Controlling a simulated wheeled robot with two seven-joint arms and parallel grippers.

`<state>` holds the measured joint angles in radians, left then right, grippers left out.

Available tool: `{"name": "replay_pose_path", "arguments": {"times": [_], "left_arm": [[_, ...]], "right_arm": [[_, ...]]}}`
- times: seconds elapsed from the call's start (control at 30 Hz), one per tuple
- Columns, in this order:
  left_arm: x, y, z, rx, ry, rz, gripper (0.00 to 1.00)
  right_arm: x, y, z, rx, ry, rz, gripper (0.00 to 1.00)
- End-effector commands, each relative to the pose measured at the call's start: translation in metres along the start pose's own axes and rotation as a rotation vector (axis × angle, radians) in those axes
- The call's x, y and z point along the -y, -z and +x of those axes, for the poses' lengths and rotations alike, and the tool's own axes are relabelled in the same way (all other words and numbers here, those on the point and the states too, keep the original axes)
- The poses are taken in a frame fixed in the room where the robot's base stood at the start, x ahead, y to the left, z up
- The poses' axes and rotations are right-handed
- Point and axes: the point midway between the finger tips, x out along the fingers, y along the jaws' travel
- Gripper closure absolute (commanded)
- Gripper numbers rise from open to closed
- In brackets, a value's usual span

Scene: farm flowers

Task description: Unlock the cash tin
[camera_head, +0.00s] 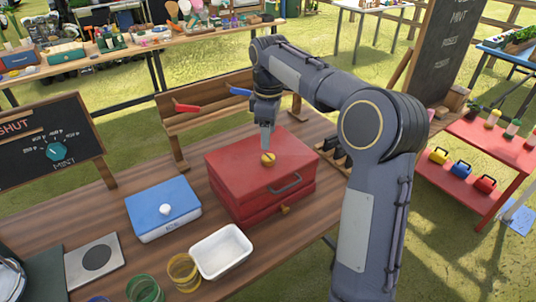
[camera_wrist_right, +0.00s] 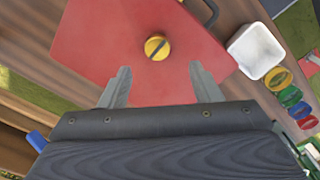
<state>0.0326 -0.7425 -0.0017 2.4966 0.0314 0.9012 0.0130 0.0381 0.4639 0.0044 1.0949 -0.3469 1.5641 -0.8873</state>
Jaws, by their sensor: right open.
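The red cash tin (camera_head: 238,180) stands shut on the wooden table. It has a dark handle (camera_head: 286,184) and a small brass piece (camera_head: 285,209) on its front. A round yellow knob with a dark slot (camera_wrist_right: 157,47) sits on its lid; it also shows in the head view (camera_head: 268,159). My right gripper (camera_wrist_right: 158,82) is open and empty above the lid. Its fingers point towards the knob, which lies just beyond the fingertips and between their lines. In the head view the right gripper (camera_head: 266,137) is just behind the knob. My left gripper is not in view.
Coloured rings (camera_head: 184,272) lie at the front. A wooden rack with red and blue levers (camera_head: 186,107) stands behind the tin. A chalkboard (camera_head: 50,140) stands at left.

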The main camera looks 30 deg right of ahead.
Motion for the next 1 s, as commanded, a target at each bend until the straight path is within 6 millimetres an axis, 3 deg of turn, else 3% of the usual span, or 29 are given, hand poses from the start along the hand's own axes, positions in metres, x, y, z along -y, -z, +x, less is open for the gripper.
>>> {"name": "replay_pose_path", "arguments": {"times": [0.5, 0.9, 1.0], "left_arm": [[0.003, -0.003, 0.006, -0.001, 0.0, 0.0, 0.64], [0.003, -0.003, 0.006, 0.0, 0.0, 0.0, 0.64], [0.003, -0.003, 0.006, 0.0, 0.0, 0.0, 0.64]], "right_arm": [[-0.003, 0.002, 0.069, 0.01, 0.004, -0.014, 0.42], [-0.003, 0.002, 0.08, 0.008, 0.002, -0.013, 0.42], [-0.003, 0.002, 0.08, 0.008, 0.002, -0.012, 0.53]]}}
